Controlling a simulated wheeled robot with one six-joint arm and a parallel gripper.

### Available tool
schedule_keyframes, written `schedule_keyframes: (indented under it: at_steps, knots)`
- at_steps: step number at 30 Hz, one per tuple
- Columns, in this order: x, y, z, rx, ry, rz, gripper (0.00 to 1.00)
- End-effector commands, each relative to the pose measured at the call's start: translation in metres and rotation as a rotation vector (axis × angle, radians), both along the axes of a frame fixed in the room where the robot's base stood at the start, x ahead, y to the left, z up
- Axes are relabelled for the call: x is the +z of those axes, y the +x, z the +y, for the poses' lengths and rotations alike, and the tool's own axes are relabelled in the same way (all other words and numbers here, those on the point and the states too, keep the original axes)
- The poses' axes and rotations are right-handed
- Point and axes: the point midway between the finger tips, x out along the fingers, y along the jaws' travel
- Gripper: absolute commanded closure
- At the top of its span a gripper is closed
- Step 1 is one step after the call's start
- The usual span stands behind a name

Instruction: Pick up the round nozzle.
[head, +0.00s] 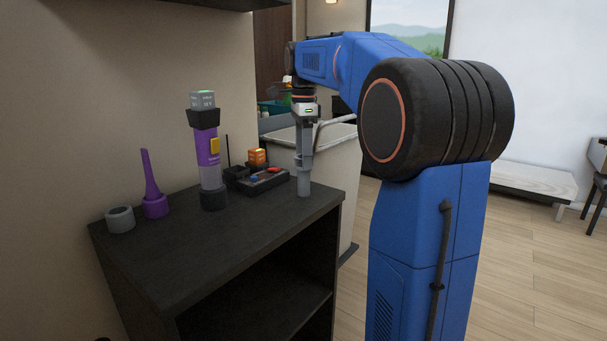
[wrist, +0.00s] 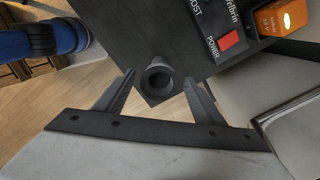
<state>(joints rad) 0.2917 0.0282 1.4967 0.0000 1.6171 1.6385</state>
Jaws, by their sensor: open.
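A grey, hollow round piece (head: 304,189), seemingly the round nozzle, stands upright near the right corner of the dark cabinet top. In the wrist view the nozzle (wrist: 147,82) shows its open round end, between the two fingers. My gripper (head: 304,172) points straight down over it. In the wrist view my gripper (wrist: 160,80) is open, with a finger on each side of the nozzle and visible gaps. A shorter, wider grey ring-shaped piece (head: 120,221) stands at the left of the cabinet top; it is also round.
A purple narrow nozzle (head: 154,204) and a purple-and-grey handheld vacuum (head: 208,160) stand on the cabinet top (head: 215,235). A black device (head: 265,180) with a red button (wrist: 229,40) and an orange battery (head: 257,156) lie near the nozzle. A pale bin stands behind the cabinet's right edge.

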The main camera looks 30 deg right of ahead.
Motion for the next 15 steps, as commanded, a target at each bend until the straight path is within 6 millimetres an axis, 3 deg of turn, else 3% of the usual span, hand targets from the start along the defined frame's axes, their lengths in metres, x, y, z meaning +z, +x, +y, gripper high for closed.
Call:
schedule_keyframes:
  at_steps: [15]
  knots:
    - [-0.049, -0.001, -0.001, 0.001, 0.001, 0.002, 0.37]
